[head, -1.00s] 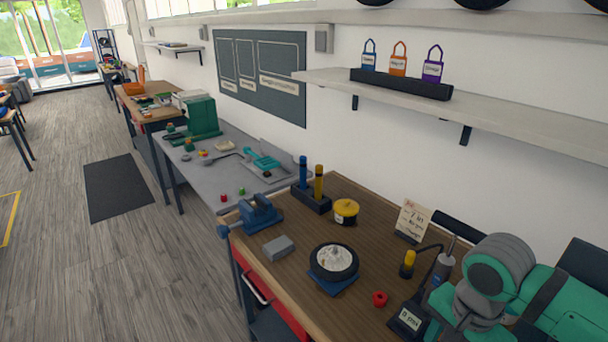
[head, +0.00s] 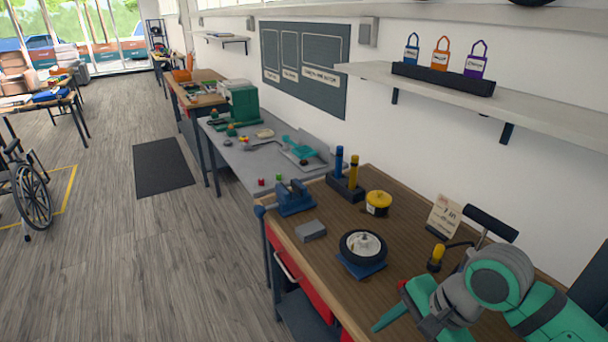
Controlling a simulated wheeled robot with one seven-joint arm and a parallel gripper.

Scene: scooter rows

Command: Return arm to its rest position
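My arm (head: 500,275), green with grey joints, is folded at the lower right, over the near right part of the wooden workbench (head: 400,225). At its lower end a tapered green piece (head: 390,318) points left over the bench and seems to belong to my gripper. Both fingertips cannot be made out, so its opening is unclear, and I see nothing held. A small wheel with a black tyre (head: 362,247) lies on a blue pad (head: 362,267), left of the arm and apart from it.
The bench also bears a blue vise (head: 294,198), a grey block (head: 310,230), a yellow tin (head: 378,202), a marker holder (head: 345,186) and a card (head: 443,217).

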